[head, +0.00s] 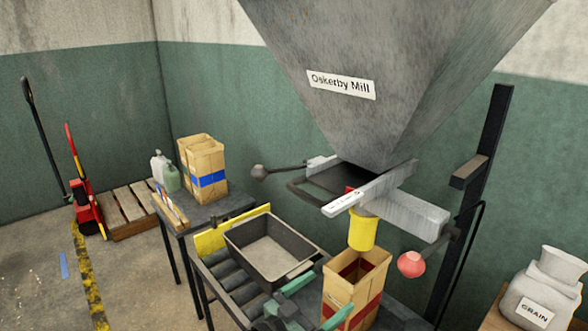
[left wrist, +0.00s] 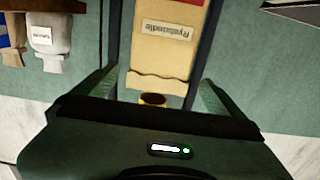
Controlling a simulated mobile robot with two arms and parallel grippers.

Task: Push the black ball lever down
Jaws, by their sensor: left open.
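The black ball lever (head: 259,172) sticks out to the left below the hopper in the head view, its dark round knob at the end of a thin rod. My left gripper (head: 327,296) is low at the bottom centre, well below and to the right of that knob. Its green fingers are apart, at the paper bag with a red band (head: 343,290). In the left wrist view a tan labelled bag (left wrist: 165,65) shows between the open fingers (left wrist: 154,92). I cannot tell whether they touch it. The lever is not visible there. My right gripper is not in view.
A red ball lever (head: 411,263) hangs right of the yellow spout (head: 362,231), which is above the bag. A grey tray (head: 235,240) sits on rollers to the left. Bags with a blue band (head: 208,180) stand on a side table. A grain sack (head: 545,290) is at right.

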